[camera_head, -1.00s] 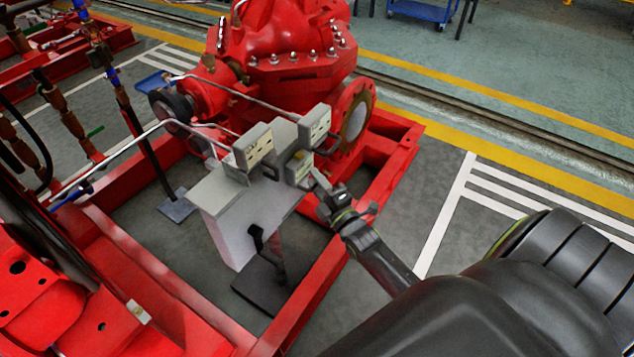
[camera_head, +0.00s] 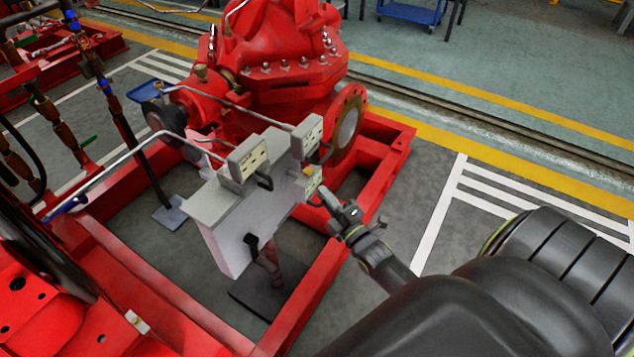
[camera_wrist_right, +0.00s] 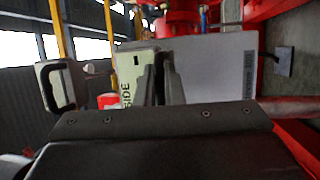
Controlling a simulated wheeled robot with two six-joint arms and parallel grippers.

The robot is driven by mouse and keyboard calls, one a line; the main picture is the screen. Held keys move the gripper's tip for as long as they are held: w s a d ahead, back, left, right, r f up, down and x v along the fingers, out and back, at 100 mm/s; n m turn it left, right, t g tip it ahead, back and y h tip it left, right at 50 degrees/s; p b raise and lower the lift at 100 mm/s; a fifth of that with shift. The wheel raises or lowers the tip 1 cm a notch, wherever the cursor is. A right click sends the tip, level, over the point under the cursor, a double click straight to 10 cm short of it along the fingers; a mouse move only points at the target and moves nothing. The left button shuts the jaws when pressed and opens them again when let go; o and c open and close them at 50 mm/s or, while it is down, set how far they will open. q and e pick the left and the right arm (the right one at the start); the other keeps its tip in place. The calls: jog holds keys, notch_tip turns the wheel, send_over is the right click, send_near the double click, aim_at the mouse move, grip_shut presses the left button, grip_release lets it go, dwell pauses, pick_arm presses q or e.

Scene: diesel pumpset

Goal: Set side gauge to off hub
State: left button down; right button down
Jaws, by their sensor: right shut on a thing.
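A smaller pale box (camera_head: 313,184) sits low at the stand's right edge. In the right wrist view a cream box marked "SIDE" (camera_wrist_right: 127,72) is just left of my fingers. My right gripper (camera_head: 322,197) reaches in from the right, against the small box. Its fingers also show in the right wrist view (camera_wrist_right: 160,75), close together; they hide what they hold. My left gripper is not in view.
A red frame (camera_head: 318,300) surrounds the stand. A red pump (camera_head: 285,60) with a round flange (camera_head: 348,125) stands behind. A grey pipe (camera_head: 110,162) runs in from the left. In the right wrist view a box with a black handle (camera_wrist_right: 60,88) is at left. Floor right of the frame is open.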

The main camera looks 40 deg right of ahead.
jog(key=c, duration=2)
grip_release()
jog(key=shift+r, duration=0.1)
jog(key=o, duration=0.5)
jog(key=shift+s+d, duration=0.15)
jog(key=shift+s, duration=0.05)
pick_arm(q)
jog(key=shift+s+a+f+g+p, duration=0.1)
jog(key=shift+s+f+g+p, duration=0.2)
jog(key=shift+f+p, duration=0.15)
pick_arm(e)
jog(key=s+f, duration=0.1)
jog(key=s, duration=0.4)
jog(key=s+f, duration=0.1)
jog(key=s, duration=0.5)
jog(key=s+f, duration=0.1)
jog(key=s, duration=0.5)
jog(key=shift+s, duration=0.1)
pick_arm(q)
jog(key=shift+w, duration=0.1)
